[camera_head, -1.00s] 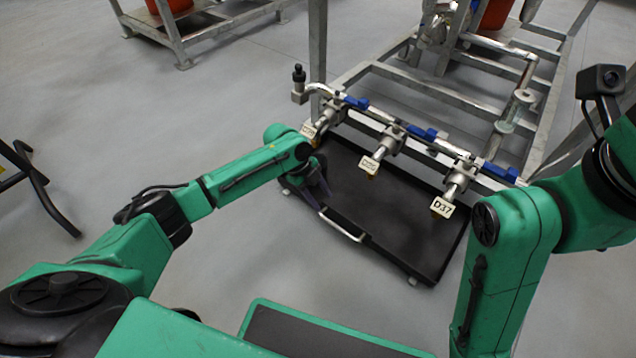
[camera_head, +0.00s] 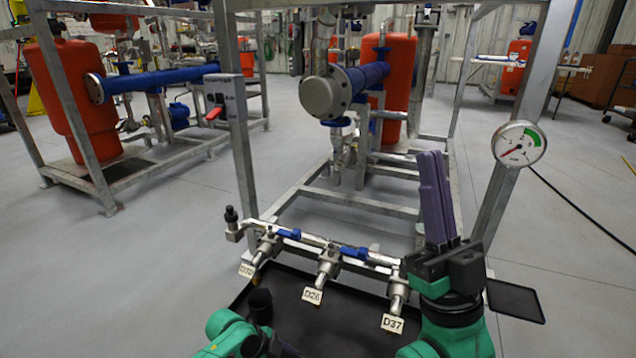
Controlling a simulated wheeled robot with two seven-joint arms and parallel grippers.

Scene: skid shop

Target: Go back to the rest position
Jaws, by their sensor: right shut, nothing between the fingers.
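My right gripper (camera_head: 435,197) stands upright at the right of centre, its purple fingers pointing up and pressed together with nothing between them. It is in front of the skid frame, above and right of the tag D37 (camera_head: 392,323). My left arm (camera_head: 232,335) shows at the bottom, left of centre, over the black tray (camera_head: 350,312).
A pipe with blue-handled valves (camera_head: 352,252) and hanging tags runs close in front. Steel skid posts (camera_head: 240,150) rise left and right. A round gauge (camera_head: 519,144) is on the right post. Orange tanks (camera_head: 75,100) stand behind. Floor at far right is mostly clear.

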